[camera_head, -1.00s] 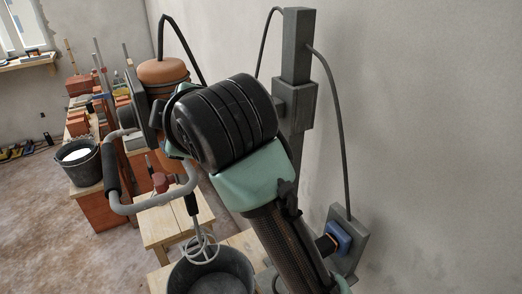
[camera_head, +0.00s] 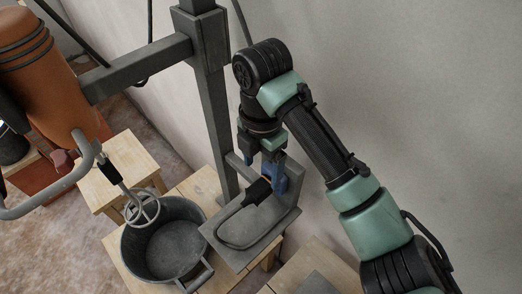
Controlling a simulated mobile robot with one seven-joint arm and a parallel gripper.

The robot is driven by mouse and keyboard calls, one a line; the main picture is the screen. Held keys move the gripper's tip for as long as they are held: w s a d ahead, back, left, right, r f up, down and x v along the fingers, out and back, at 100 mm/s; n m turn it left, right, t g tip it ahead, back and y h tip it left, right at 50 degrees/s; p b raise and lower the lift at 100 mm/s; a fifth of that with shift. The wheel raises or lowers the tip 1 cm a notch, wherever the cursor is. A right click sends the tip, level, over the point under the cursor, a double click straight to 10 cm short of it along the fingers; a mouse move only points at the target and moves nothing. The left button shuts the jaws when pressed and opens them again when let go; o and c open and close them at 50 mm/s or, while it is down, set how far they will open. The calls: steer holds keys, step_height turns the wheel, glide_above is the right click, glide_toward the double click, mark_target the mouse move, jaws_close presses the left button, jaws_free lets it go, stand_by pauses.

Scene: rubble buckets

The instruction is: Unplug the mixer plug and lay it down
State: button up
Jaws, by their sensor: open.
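The black mixer plug (camera_head: 257,191) with a thin orange band lies against the blue socket (camera_head: 280,182) on a grey bracket by the wall. It appears to be seated, though the joint is partly hidden. My gripper (camera_head: 258,161) is open, pointing down just above the plug and socket. I cannot tell whether its fingers touch either one. The orange mixer (camera_head: 38,75) hangs at the upper left, its whisk (camera_head: 143,209) over a bucket.
A dark grey bucket (camera_head: 130,250) stands left of the shelf on a wooden bench (camera_head: 199,186). A grey post (camera_head: 214,120) with a side beam (camera_head: 136,73) rises close left of my gripper. The wall (camera_head: 420,100) is bare to the right.

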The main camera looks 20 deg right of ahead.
mark_target(262, 185)
step_height(262, 185, down, 6)
steer(key=shift+p, duration=0.5)
jaws_close()
stand_by(0.6)
